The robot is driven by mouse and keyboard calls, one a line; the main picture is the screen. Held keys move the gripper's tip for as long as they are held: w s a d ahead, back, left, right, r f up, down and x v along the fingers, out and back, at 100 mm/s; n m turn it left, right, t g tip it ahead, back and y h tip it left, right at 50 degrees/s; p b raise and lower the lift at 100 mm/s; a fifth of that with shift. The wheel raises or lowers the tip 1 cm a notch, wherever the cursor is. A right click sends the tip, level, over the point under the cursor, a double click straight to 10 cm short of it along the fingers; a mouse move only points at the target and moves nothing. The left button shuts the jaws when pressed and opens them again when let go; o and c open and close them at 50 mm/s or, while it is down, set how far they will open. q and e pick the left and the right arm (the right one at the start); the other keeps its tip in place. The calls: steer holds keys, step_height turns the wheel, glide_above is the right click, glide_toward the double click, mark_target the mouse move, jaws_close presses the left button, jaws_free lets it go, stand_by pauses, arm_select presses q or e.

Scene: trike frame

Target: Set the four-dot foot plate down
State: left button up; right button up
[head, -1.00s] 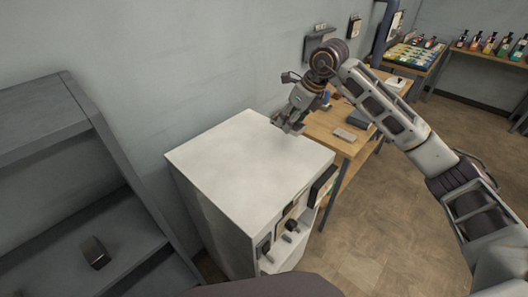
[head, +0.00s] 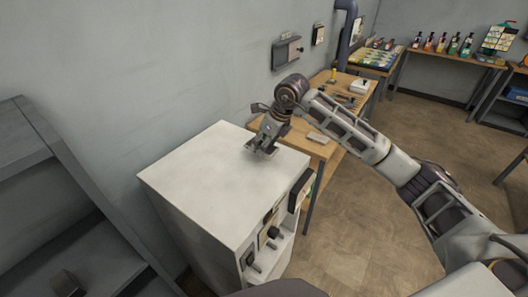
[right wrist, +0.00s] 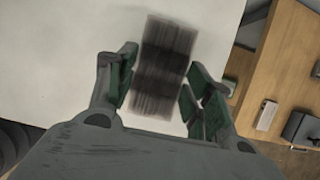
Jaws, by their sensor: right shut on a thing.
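My right gripper (head: 262,149) is over the far right part of the white cabinet's top (head: 205,185), low and pointing down. In the right wrist view, a dark grey, ribbed plate (right wrist: 166,62) lies between its green-padded fingers (right wrist: 158,92). The plate is blurred and no dots can be made out, so I cannot confirm it is the four-dot foot plate. The gripper is shut on it. In the head view the plate is mostly hidden by the gripper, and I cannot tell whether it touches the cabinet top. My left gripper is not in view.
The rest of the cabinet top is bare. Grey shelving (head: 60,190) stands left, with a small dark block (head: 66,284) on it. A wooden bench (head: 318,122) with a small flat item (head: 321,138) stands behind the cabinet. A wall box (head: 287,52) is above.

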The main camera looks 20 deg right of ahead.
steer(key=shift+f, duration=1.8)
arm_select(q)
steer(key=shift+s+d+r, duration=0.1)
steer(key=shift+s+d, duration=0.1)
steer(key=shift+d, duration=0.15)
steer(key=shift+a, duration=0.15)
arm_select(e)
steer(key=shift+f, duration=0.15)
